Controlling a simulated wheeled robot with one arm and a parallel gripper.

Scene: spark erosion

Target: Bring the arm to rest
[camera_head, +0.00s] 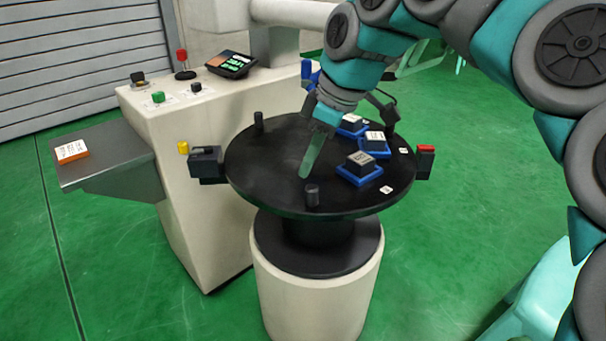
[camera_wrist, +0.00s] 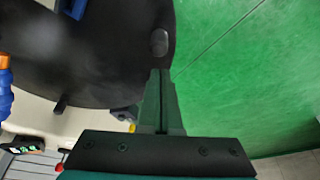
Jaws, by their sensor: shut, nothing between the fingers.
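My gripper (camera_head: 307,172) is shut and empty. In the head view it points down over the front-left part of a round black table (camera_head: 262,180), close above its top; I cannot tell whether the tips touch it. In the wrist view the closed fingers of my gripper (camera_wrist: 160,80) lie just below a dark peg (camera_wrist: 159,43) at the table's edge. In the head view a dark peg (camera_head: 312,195) stands at the front rim, near the fingertips. My arm reaches in from the upper right.
Several dark blocks on blue bases, one a front block (camera_head: 361,163), sit on the table's right side. A red-topped block (camera_head: 425,160) is at the right rim. Behind stands a pale cabinet (camera_head: 190,135) with a side shelf (camera_head: 105,165) holding an orange item (camera_head: 71,151). Green floor lies open.

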